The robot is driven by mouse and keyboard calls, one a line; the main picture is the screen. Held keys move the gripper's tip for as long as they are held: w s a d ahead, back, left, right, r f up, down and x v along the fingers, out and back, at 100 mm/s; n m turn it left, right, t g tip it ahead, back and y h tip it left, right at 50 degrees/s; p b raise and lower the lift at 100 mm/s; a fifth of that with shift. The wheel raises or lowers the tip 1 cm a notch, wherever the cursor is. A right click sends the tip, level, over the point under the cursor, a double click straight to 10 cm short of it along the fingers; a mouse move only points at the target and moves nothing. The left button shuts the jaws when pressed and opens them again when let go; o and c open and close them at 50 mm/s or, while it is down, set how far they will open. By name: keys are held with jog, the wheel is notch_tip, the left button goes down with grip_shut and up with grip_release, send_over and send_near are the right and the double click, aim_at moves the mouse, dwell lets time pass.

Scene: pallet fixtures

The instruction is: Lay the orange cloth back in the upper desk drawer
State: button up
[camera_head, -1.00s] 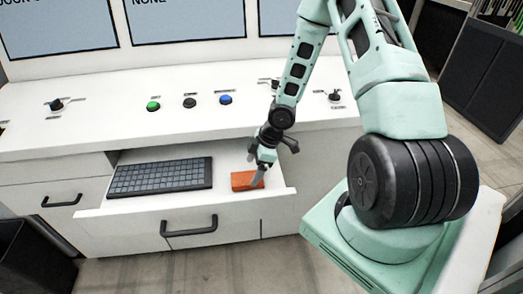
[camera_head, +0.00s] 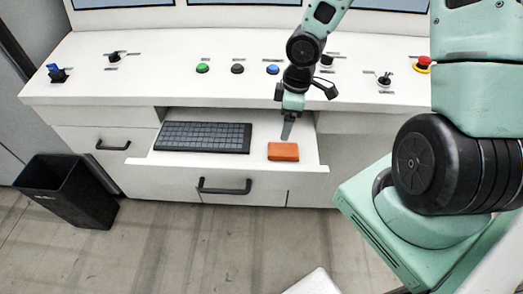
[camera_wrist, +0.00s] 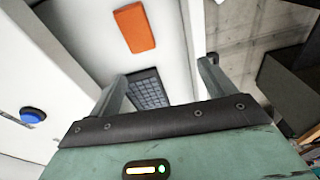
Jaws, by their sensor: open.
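The orange cloth (camera_head: 283,152) is a small folded block lying flat in the right part of the open upper desk drawer (camera_head: 225,168). It also shows in the wrist view (camera_wrist: 134,28), beyond my fingers and apart from them. My gripper (camera_head: 287,130) is above the drawer, just behind and above the cloth in the head view. In the wrist view its two fingers (camera_wrist: 160,85) are spread wide with nothing between them. The drawer is pulled out, with a dark handle on its front.
A dark keyboard (camera_head: 203,137) lies in the drawer left of the cloth. The desk top above (camera_head: 150,85) carries buttons and switches, including a green button (camera_head: 202,69) and a blue button (camera_head: 272,69). A black bin (camera_head: 68,190) stands on the floor at left.

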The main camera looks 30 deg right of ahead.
jog(key=s+a+r+m, duration=0.2)
jog(key=s+a+r, duration=1.3)
jog(key=s+a, duration=0.3)
jog(key=shift+a+r+m+g, duration=0.15)
jog(key=shift+a+m+g, duration=0.25)
jog(key=shift+a, duration=0.45)
notch_tip(320, 180, down, 13)
jog(key=b, duration=1.3)
jog(key=shift+h, duration=0.3)
jog(key=shift+c, duration=0.3)
